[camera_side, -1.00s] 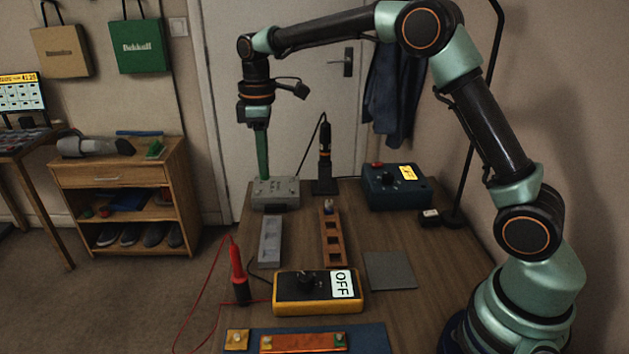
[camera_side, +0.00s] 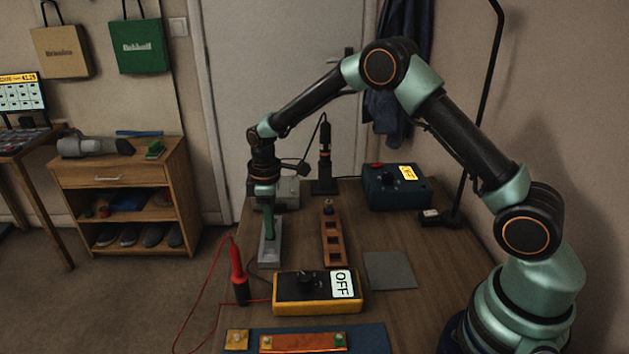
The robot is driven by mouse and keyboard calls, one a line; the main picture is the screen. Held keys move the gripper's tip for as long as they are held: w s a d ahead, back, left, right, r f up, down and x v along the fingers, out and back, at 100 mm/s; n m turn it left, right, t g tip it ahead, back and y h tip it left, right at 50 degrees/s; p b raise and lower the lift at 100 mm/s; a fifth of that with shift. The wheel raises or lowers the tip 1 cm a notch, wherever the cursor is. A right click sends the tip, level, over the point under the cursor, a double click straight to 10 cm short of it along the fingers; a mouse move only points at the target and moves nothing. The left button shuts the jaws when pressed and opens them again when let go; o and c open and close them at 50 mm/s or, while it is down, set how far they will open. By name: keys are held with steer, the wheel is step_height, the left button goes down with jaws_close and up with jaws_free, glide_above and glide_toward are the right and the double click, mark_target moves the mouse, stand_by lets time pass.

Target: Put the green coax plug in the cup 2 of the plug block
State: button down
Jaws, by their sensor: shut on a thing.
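The green coax plug (camera_side: 269,226) is upright under my gripper (camera_side: 267,208), which is shut on its upper part. The plug's lower end is at the long grey block (camera_side: 269,257), near the block's middle. I cannot tell whether that end is inside a cup or just in front of or above one. The far part of the grey block is partly hidden by my gripper and the plug. A brown block (camera_side: 333,250) with several square openings lies to the right, with a small dark piece at its far end. Cup numbers cannot be read.
A yellow box (camera_side: 320,306) marked OFF stands in front, with a red probe (camera_side: 238,275) at its left. A blue box (camera_side: 396,188), a grey box (camera_side: 288,189) and a dark upright tool (camera_side: 325,160) stand behind. A flat grey plate (camera_side: 390,270) lies at the right.

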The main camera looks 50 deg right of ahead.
steer(key=shift+f, duration=0.4)
steer(key=shift+f, duration=0.15)
steer(key=c, duration=0.7)
jaws_free()
step_height(320, 180, up, 12)
steer(key=s+d+r+m+t, duration=0.2)
steer(key=s+r+m+t, duration=0.15)
steer(key=s+r, duration=0.65)
steer(key=s+m, duration=0.1)
steer(key=s, duration=0.3)
steer(key=s+d+m+t, duration=0.1)
steer(key=s+m, duration=0.1)
steer(key=s, duration=0.1)
steer(key=s+m+t, duration=0.1)
steer(key=s+m, duration=0.1)
steer(key=s, duration=0.2)
steer(key=shift+s+d+r+m, duration=0.25)
steer(key=shift+s+r, duration=0.05)
